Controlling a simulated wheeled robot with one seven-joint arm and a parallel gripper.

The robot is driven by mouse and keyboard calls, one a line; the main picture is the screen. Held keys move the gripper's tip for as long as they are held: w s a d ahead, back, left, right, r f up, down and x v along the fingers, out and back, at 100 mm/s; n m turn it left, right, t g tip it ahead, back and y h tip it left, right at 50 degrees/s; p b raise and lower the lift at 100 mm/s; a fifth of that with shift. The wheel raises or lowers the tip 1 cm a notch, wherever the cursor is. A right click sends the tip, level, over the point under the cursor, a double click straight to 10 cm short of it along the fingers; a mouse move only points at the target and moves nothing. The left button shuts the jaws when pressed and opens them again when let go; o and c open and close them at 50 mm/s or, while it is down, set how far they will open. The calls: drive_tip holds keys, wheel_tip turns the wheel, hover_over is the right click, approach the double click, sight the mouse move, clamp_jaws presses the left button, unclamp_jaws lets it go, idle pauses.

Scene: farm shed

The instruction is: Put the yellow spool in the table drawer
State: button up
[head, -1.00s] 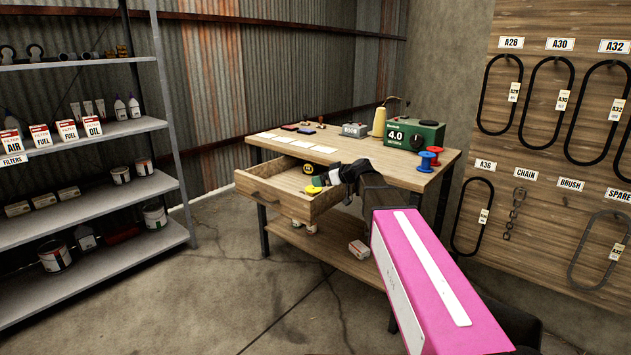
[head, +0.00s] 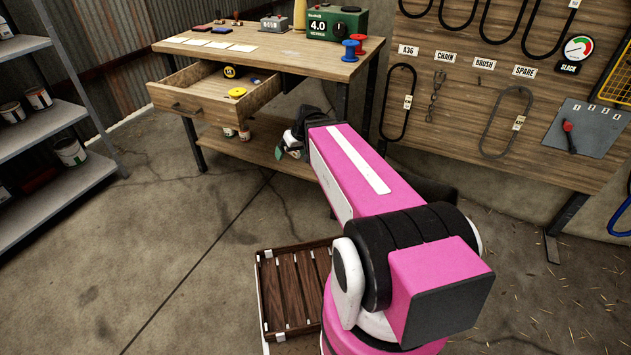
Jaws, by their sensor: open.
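The yellow spool (head: 237,92) lies inside the open drawer (head: 188,102) of the wooden table (head: 292,52), near the drawer's right side. My gripper (head: 284,151) is open, outside the drawer, to its right and lower in the picture. It is apart from the spool, and my pink arm partly hides it. A round yellow-and-black item (head: 230,72) lies farther back in the same drawer.
Red (head: 349,50) and blue (head: 359,44) spools stand on the table's right end, near a green box (head: 337,22). The table's lower shelf (head: 255,147) is under the drawer. A pegboard (head: 500,85) stands at right, metal shelves (head: 65,130) at left. Floor at lower left is clear.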

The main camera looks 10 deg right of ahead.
drive_tip(key=s+d+f+m+g+h, duration=0.2)
drive_tip(key=s+d+f, duration=0.4)
drive_tip(key=s, duration=0.4)
drive_tip(key=shift+s+d+f+m+g+h, duration=0.3)
drive_tip(key=shift+d+m+g+h, duration=0.1)
drive_tip(key=shift+m+h, duration=0.55)
drive_tip(key=shift+a, duration=0.1)
